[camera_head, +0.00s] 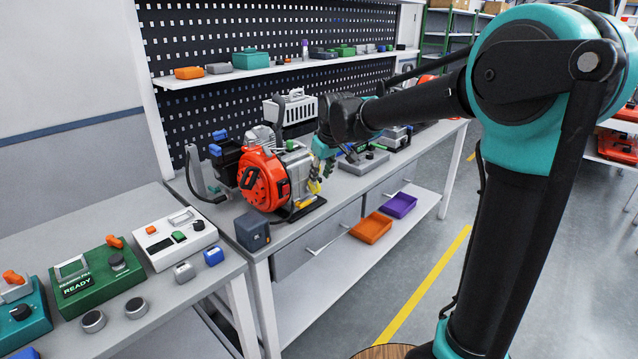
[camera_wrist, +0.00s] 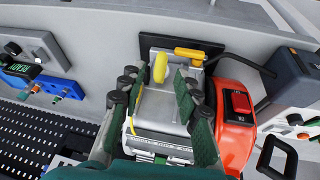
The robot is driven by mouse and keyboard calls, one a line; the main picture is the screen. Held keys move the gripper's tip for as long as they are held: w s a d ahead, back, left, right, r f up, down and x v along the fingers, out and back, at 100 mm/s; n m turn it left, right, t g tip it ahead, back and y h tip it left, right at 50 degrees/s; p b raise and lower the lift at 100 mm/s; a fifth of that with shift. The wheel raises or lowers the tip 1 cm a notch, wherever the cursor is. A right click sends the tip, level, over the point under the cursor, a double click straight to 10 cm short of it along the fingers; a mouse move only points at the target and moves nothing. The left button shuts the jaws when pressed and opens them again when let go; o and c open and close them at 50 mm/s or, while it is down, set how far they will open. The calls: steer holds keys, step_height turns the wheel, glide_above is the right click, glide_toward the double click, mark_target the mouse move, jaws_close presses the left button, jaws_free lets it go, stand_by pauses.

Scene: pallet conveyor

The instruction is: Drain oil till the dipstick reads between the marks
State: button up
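The engine, with an orange round cover (camera_head: 265,182), stands on the workbench. In the wrist view its orange side (camera_wrist: 238,115) lies right of a pale metal block. A yellow upright piece (camera_wrist: 160,68) rises from the block. A yellow lever-like piece (camera_wrist: 190,54) lies beyond it near a dark cable. I cannot tell which one is the dipstick, and no marks or oil level are readable. My gripper (camera_head: 322,165) is at the engine's right side. In the wrist view its green fingers (camera_wrist: 160,82) are spread, with the upright yellow piece between them, apparently untouched.
A dark grey box (camera_head: 252,231) sits at the bench's front left corner. A green device reading READY (camera_head: 90,277) stands on the left table. Orange (camera_head: 371,228) and purple (camera_head: 399,205) trays lie on the lower shelf. Other machines crowd the bench behind; the floor aisle is clear.

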mark_target(318, 184)
steer(key=shift+x, duration=2.15)
jaws_close()
